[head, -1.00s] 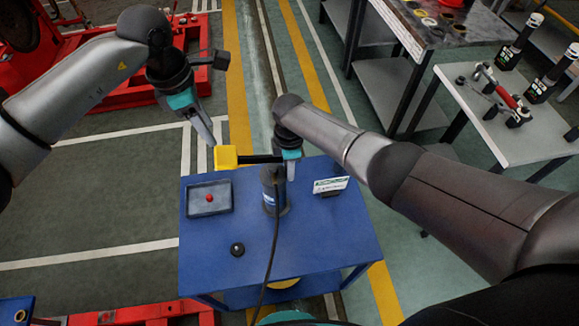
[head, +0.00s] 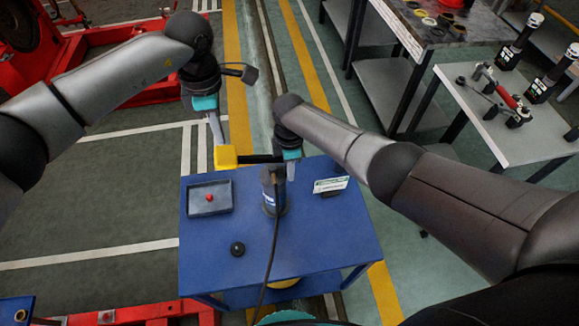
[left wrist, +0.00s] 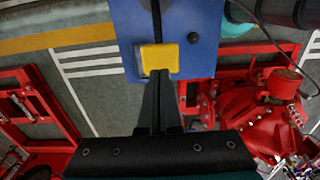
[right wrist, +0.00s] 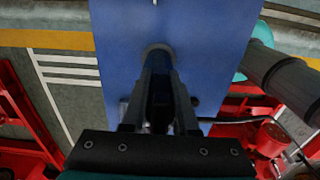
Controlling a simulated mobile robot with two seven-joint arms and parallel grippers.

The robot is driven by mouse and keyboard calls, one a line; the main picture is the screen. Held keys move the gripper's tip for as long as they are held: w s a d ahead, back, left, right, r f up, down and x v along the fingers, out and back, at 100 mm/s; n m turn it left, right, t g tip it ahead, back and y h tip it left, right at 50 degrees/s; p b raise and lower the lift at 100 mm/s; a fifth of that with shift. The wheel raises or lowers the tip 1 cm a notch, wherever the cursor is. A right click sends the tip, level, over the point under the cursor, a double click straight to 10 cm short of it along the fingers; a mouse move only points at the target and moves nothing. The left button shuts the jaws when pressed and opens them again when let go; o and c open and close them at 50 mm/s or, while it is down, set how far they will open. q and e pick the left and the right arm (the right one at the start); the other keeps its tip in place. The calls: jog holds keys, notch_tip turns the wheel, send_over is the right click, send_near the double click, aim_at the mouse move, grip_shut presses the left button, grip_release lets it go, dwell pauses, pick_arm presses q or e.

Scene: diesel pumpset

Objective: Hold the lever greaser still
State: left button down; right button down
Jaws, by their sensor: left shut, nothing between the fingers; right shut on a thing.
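The lever greaser (head: 270,196) stands upright on the blue cart, a dark cylinder with a hose hanging from it. Its black lever reaches left to a yellow handle end (head: 226,157). My right gripper (head: 287,172) is shut on the greaser's upper part. In the right wrist view the dark body (right wrist: 160,100) sits between the fingers. My left gripper (head: 219,142) is shut and empty, its fingertips at the yellow end. In the left wrist view the yellow end (left wrist: 160,57) lies right at the fingertips; I cannot tell whether they touch.
A grey table (head: 490,125) with tools stands at right. Red machinery frames lie at upper left.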

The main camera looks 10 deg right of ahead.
aim_at(226, 155)
pick_arm(q)
jog(key=shift+f, duration=1.8)
jog(key=shift+f, duration=0.1)
dwell(0.5)
jog(key=shift+d+f, duration=0.15)
jog(key=shift+f, duration=3.15)
jog(key=shift+r, duration=2.35)
